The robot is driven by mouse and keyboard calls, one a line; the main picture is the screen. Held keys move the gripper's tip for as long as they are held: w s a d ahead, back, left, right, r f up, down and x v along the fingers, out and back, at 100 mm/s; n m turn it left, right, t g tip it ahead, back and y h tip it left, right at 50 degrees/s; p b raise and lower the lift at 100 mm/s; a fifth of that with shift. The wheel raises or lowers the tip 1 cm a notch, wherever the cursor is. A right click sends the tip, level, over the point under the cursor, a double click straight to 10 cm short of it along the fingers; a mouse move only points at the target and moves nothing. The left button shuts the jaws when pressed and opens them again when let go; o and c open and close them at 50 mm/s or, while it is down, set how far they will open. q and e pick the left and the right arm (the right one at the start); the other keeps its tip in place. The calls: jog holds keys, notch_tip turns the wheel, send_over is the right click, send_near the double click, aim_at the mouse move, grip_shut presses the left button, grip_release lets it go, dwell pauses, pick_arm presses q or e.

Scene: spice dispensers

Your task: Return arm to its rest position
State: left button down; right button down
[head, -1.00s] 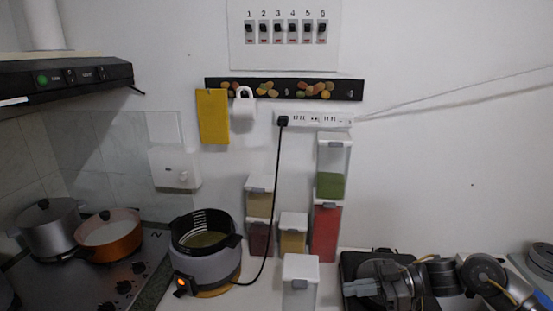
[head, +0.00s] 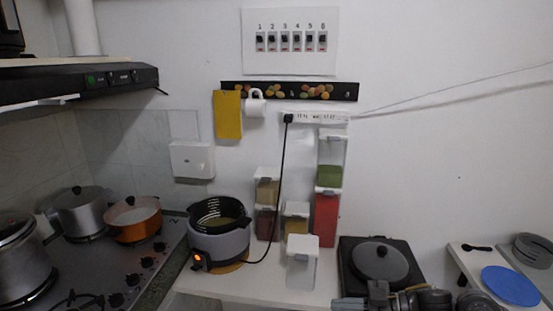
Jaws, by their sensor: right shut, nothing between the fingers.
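My right arm lies along the bottom edge of the head view, in front of a dark hot plate. Its gripper (head: 350,303) points left at the bottom edge, shut and empty, apart from the dispensers. The spice dispensers stand on the white counter: a tall one with green contents (head: 330,160) on top of a red one (head: 326,216), a stacked pair with tan (head: 266,190) and dark red contents (head: 265,222), a tan one (head: 295,221), and a white-lidded one (head: 301,262) in front. My left gripper is not in view.
A grey cooker (head: 218,238) with a lit orange switch stands left of the dispensers, its black cord rising to a wall socket strip (head: 318,117). A stove with pots (head: 132,217) is at left. A lidded pan (head: 379,262) sits on the hot plate. A blue plate (head: 511,285) is at right.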

jog(key=s+f+m+t+h, duration=0.4)
jog(key=f+m+t+h, duration=0.3)
jog(key=f, duration=0.2)
jog(key=s+d+f+m+g+h, duration=0.2)
jog(key=s+d+f+g, duration=0.1)
jog(key=s, duration=0.5)
jog(key=s+d+f+m+g+h, duration=0.2)
jog(key=s+d+f+h, duration=0.1)
jog(key=s, duration=0.5)
jog(key=s+d+f+m+g+h, duration=0.2)
jog(key=s+d+f+g, duration=0.1)
jog(key=s, duration=0.5)
notch_tip(320, 180, down, 29)
jog(key=s+g, duration=0.1)
jog(key=s, duration=0.1)
jog(key=s+d+f+g, duration=0.1)
jog(key=s+d+f, duration=0.2)
jog(key=s+f, duration=1)
jog(key=shift+s+h, duration=0.3)
jog(key=shift+s, duration=0.85)
